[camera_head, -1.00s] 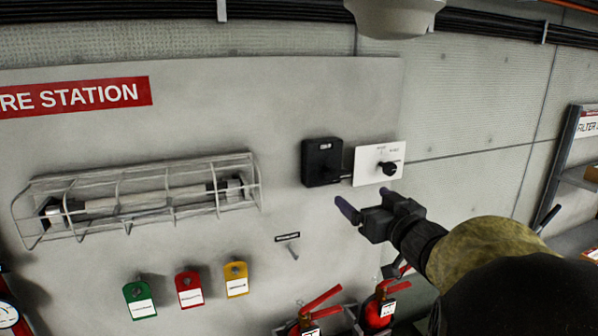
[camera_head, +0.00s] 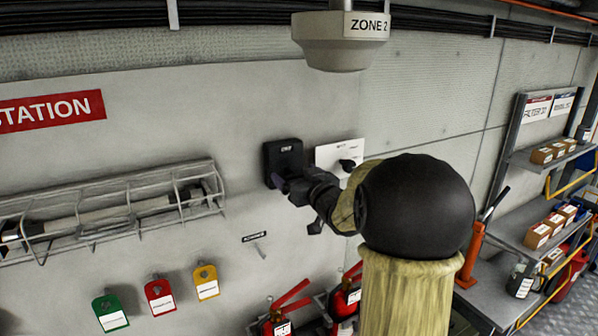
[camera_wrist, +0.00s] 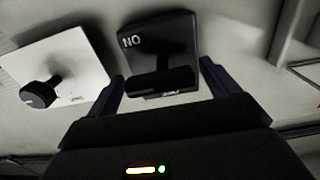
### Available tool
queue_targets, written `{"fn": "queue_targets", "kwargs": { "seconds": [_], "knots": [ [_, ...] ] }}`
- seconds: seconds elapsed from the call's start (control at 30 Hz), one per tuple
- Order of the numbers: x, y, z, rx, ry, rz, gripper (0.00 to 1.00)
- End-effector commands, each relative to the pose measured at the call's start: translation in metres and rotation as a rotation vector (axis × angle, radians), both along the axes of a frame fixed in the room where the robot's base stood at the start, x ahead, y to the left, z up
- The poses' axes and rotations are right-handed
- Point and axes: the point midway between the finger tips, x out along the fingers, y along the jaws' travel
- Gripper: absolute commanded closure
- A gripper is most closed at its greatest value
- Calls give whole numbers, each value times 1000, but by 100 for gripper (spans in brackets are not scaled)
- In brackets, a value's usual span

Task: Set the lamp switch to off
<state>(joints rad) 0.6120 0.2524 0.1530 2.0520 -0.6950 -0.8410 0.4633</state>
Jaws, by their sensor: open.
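A black switch box (camera_head: 284,157) is on the grey wall panel, with a small white label at its top that I cannot read. I take it for the lamp switch. In the wrist view the box (camera_wrist: 183,40) shows letters like "NO", perhaps "ON" seen upside down. A dark bar-like handle (camera_wrist: 160,82) crosses its near part. My gripper (camera_head: 290,188) is open in front of the box. In the wrist view my gripper (camera_wrist: 162,82) has one finger either side of the handle; contact cannot be told. My arm and gripper hide the box's lower part in the head view.
A white plate (camera_head: 326,157) with a black knob (camera_head: 347,164) is close to the right of the box. A wire-caged lamp (camera_head: 110,210) is at left. A shelf (camera_head: 530,160) stands at right.

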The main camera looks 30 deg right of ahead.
Motion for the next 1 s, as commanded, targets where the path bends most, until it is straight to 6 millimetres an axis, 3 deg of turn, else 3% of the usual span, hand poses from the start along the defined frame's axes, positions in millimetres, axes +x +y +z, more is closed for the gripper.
{"fn": "queue_targets", "kwargs": {
  "seconds": [0.23,0.47,0.5,1.0],
  "knots": [
    [0,0,0,0,-1,0,15],
    [0,0,0,0,-1,0,57],
    [0,-7,0,0,-1,-3,57],
    [0,0,-3,-109,-6,-1,57]
  ]
}}
